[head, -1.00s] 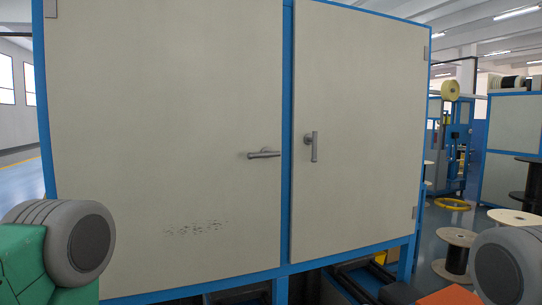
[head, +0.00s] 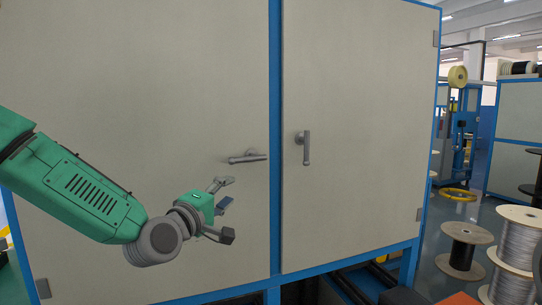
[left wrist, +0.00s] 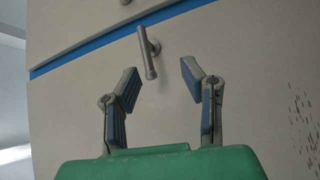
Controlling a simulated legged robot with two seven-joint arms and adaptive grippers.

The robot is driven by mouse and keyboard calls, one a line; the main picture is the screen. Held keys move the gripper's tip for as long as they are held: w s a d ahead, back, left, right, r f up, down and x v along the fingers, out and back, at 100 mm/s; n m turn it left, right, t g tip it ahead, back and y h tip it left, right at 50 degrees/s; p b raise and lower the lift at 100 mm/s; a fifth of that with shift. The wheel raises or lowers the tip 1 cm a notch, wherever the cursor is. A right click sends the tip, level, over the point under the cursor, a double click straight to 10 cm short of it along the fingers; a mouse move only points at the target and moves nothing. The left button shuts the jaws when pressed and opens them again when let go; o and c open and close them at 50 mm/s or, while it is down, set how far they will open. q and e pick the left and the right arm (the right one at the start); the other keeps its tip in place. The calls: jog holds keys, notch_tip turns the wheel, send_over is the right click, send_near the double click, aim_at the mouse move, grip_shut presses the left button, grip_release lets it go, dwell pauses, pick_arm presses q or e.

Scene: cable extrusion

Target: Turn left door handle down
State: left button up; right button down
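The left door handle (head: 246,158) is a grey lever on the left cabinet door (head: 130,80). It lies about level, close to the door's right edge. My left gripper (head: 226,196) is open and empty, below and a little left of this handle, apart from it. In the left wrist view the handle (left wrist: 147,52) shows beyond the gap between the two open, blue-padded fingers (left wrist: 160,78). The right door handle (head: 306,148) hangs vertically on the right door (head: 365,100). My right gripper is out of view.
A blue frame post (head: 275,130) stands between the doors. Blue cabinet framing and dark open space lie below. Cable spools (head: 464,248) stand on the floor at right. The door surface around the left handle is clear.

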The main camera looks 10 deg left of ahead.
pick_arm(q)
notch_tip(320, 180, up, 2)
send_near(252, 160)
jog(key=a+x, duration=0.1)
jog(key=x, duration=0.3)
jog(key=shift+n+t, duration=0.3)
jog(key=p+x, duration=0.1)
jog(key=x, duration=0.2)
jog(key=d+x, duration=0.1)
jog(key=x, duration=0.3)
jog(key=shift+s+f+p, duration=0.1)
jog(key=shift+f+p, duration=0.15)
jog(key=shift+p, duration=0.1)
jog(key=shift+a+f, duration=0.1)
jog(key=shift+a, duration=0.4)
jog(key=c, duration=0.6)
grip_shut()
jog(key=shift+d, duration=0.2)
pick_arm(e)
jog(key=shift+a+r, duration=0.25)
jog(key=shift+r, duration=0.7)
